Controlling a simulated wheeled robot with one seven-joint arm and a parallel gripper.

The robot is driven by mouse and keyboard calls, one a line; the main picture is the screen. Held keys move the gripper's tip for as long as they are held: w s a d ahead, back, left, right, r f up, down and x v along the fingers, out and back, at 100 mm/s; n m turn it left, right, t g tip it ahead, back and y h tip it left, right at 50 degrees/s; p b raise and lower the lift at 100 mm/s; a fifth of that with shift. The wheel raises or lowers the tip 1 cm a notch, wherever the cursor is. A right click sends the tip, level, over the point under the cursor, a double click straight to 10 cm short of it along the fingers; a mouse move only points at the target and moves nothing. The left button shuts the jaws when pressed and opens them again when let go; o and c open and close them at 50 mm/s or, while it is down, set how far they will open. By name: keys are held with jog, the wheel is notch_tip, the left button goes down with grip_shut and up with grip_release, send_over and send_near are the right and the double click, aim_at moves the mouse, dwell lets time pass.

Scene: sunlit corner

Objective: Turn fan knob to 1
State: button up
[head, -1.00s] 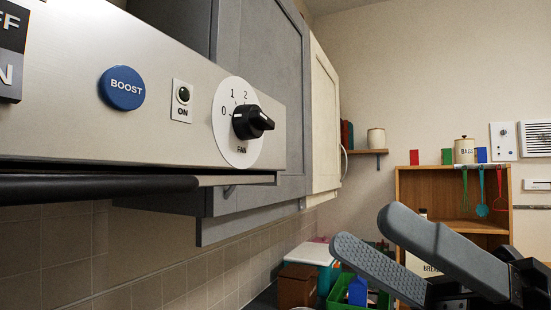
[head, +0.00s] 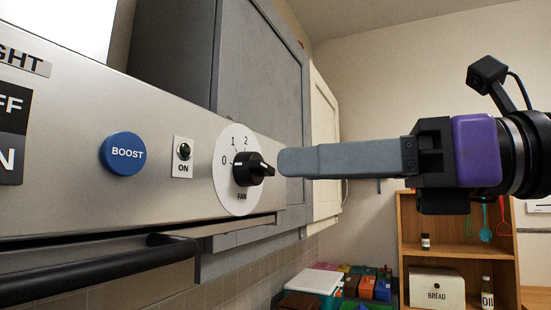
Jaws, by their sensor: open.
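The black fan knob (head: 248,169) sits on a round white dial (head: 229,190) marked 0, 1 and 2, with FAN below. Its white-marked nose points right, away from the 0 and 1 marks; its exact setting is hard to read at this angle. My gripper (head: 284,162) comes in level from the right, its fingertips just right of the knob. I see a small gap in the picture, but cannot tell the depth between them. The fingers line up one behind the other, so the near one hides the far one. The gripper is open and nothing shows in it.
A black handle bar (head: 100,272) juts out below. Grey cabinets (head: 262,90) stand behind. A wooden shelf (head: 460,250) with a bread box is at the back right.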

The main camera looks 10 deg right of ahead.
aim_at(270, 169)
jog(key=shift+p+x, duration=0.45)
jog(key=shift+x, duration=1.85)
grip_shut()
jog(key=shift+m, duration=0.4)
jog(key=m+b, duration=0.1)
jog(key=m, duration=0.1)
jog(key=shift+f+m, duration=0.1)
jog(key=shift+m, duration=0.3)
jog(key=m+b, duration=0.2)
jog(key=m, duration=0.3)
jog(key=shift+t, duration=0.3)
jog(key=shift+m, duration=0.4)
jog(key=shift+w, duration=0.1)
